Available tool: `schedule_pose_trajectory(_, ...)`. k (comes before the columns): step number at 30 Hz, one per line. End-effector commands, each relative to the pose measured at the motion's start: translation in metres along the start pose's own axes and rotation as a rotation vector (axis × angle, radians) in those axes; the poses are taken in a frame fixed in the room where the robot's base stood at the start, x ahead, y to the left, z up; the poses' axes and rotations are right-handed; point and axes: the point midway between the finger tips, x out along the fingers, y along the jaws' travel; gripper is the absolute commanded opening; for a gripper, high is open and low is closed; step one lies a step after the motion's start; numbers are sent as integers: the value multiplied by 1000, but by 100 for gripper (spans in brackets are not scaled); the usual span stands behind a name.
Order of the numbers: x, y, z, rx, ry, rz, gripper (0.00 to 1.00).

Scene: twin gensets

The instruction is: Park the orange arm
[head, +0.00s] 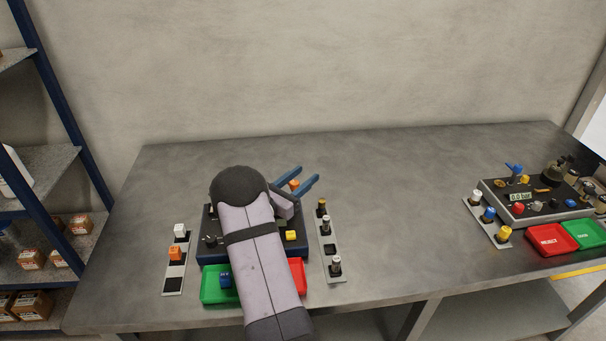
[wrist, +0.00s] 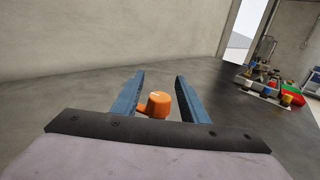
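An orange knob-like part (wrist: 159,102) with a white mark on top and a small orange piece at its left side shows between my fingers in the wrist view. It also shows in the head view (head: 294,184), at the back of the left panel (head: 207,247). I cannot tell if it is the orange arm of the task. My gripper (head: 307,173) has its blue fingers spread on both sides of the orange part. In the wrist view my gripper (wrist: 160,76) is open, with gaps visible beside the part. My arm hides much of the left panel.
A green tray (head: 213,286) and red tray (head: 299,277) lie in front. A right strip (head: 327,252) holds black-bodied pieces. The second panel (head: 530,209) stands far right. The table's middle is clear.

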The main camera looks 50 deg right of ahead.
Motion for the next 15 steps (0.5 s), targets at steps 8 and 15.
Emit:
schedule_pose_trajectory(8,4,0,0,0,0,1,40)
schedule_pose_trajectory(15,3,0,0,0,0,0,0)
